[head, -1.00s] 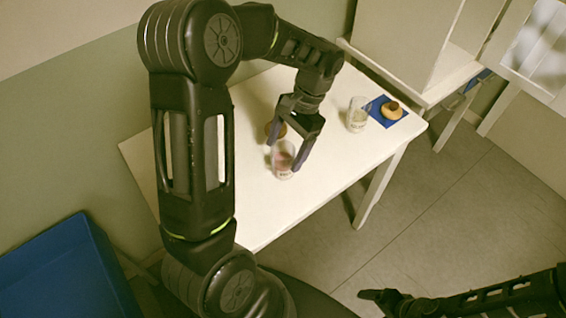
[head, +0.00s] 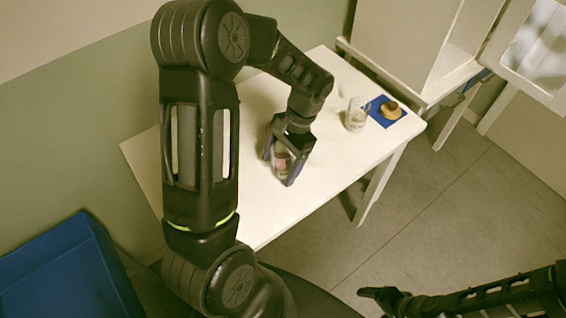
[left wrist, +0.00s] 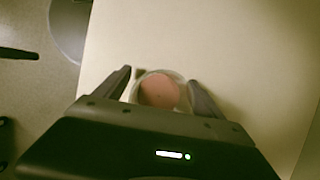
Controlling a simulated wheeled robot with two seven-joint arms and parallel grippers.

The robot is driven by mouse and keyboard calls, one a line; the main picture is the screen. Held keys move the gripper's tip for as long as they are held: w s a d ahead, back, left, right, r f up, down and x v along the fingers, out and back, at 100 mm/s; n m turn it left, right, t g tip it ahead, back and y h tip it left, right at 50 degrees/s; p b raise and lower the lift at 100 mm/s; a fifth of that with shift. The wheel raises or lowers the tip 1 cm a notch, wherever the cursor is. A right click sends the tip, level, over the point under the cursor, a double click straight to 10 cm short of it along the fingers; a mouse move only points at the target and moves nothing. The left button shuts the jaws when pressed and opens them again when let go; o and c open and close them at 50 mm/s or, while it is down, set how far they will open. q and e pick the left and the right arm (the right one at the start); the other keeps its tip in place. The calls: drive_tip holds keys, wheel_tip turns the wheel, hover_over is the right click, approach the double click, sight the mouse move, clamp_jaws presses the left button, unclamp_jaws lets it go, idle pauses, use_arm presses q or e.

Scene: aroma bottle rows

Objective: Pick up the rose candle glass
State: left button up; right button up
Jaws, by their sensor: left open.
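The rose candle glass (head: 281,162) is a clear glass with pink wax, standing on the white table. In the left wrist view its round pink top (left wrist: 160,90) shows between the fingers. My left gripper (head: 280,170) is open and points down, with one finger on each side of the glass. The gripper body hides part of the glass, and I cannot tell whether the fingers touch it. My right gripper (head: 378,296) is at the lower right, away from the table, and its jaws are not clear.
On the white table (head: 255,225), another clear glass (head: 356,114) with pale contents stands towards the right end. Beside it, a round tan object with a dark top (head: 391,110) rests on a blue mat (head: 376,106). A blue bin (head: 70,270) is at the lower left.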

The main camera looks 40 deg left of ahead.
use_arm(q)
drive_tip(key=shift+c, duration=0.5)
drive_tip(key=c, duration=1.6)
drive_tip(key=shift+r, duration=0.1)
wheel_tip(320, 180, up, 10)
drive_tip(key=shift+f+b, duration=0.1)
drive_tip(key=shift+b, duration=0.4)
